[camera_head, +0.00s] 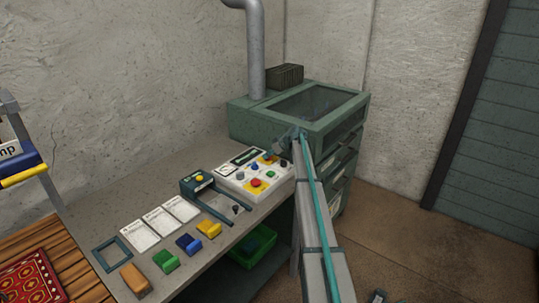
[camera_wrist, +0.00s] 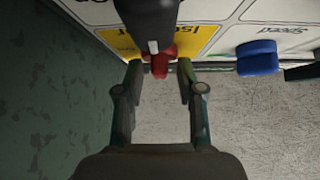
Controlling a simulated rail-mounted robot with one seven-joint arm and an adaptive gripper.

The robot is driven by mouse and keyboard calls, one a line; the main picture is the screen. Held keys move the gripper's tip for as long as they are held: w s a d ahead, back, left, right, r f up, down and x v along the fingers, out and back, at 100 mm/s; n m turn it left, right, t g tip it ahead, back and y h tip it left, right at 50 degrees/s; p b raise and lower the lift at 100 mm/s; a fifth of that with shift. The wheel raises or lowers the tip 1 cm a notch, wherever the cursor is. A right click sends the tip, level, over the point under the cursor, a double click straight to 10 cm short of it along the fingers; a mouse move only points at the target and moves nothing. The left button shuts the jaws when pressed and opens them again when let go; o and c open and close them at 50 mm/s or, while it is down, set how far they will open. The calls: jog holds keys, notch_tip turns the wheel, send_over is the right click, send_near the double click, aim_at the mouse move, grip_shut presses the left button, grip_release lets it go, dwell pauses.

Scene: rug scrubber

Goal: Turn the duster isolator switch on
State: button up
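The isolator switch shows in the wrist view as a red handle (camera_wrist: 160,66) on a yellow plate (camera_wrist: 206,36) with upside-down, partly hidden lettering that starts "Isol". A black part with a white line (camera_wrist: 148,20) stands above the red handle and hides some of the plate. My gripper (camera_wrist: 160,76) is open, with one finger to each side of the red handle and small gaps showing. Whether either finger touches it is hard to tell. In the head view my gripper (camera_head: 290,137) is at the back right of the white control panel (camera_head: 232,184), and the yellow plate (camera_head: 268,158) is partly visible.
A blue knob (camera_wrist: 258,58) marked "Speed" is right of the switch in the wrist view. In the head view a green cabinet (camera_head: 350,115) with a pipe stands behind the panel. Cards and coloured blocks lie along the bench (camera_head: 100,215); a green crate (camera_head: 255,245) is below.

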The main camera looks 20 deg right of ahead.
jog(key=c, duration=0.6)
jog(key=shift+o, duration=0.2)
